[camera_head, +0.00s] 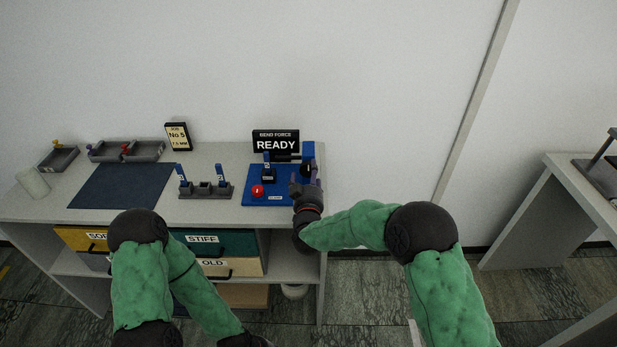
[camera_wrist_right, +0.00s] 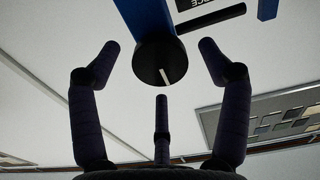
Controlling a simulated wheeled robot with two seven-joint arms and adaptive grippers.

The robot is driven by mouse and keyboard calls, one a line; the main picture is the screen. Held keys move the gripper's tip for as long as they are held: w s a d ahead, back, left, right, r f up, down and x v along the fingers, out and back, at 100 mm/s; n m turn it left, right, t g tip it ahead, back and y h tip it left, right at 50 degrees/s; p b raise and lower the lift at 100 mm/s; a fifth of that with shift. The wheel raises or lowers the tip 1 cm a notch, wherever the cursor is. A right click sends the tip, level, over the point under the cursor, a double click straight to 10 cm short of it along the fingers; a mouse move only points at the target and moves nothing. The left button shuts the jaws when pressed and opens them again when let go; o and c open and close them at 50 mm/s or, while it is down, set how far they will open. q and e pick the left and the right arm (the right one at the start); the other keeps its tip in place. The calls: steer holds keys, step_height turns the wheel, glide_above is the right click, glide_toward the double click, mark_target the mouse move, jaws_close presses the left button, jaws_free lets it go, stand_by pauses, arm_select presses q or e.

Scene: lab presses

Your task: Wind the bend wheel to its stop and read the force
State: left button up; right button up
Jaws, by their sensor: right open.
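The bend press has a blue base (camera_head: 262,199) with blue uprights and stands at the right end of the bench. Its display (camera_head: 275,143) reads "BEND FORCE" and "READY". The bend wheel (camera_wrist_right: 150,62) is a dark round disc with a white mark pointing down and slightly right in the right wrist view. My right gripper (camera_head: 307,184) is at the press's right side. In the right wrist view my right gripper (camera_wrist_right: 160,50) is open, its fingers spread either side of the wheel with gaps visible and a third finger below. My left gripper is out of view.
A red button (camera_head: 257,191) sits at the base's front left. A grey holder (camera_head: 205,193) with blue-topped pieces, a dark mat (camera_head: 122,186), trays (camera_head: 127,150) and a "No 5" sign (camera_head: 178,136) are to the left. Labelled drawers (camera_head: 222,243) are below the bench top.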

steer(key=shift+w, duration=0.3)
steer(key=c, duration=1.2)
steer(key=shift+o, duration=0.2)
steer(key=m+b, duration=0.3)
steer(key=shift+f, duration=0.1)
steer(key=shift+m+b, duration=1.1)
steer(key=shift+m, duration=0.8)
steer(key=shift+r, duration=0.2)
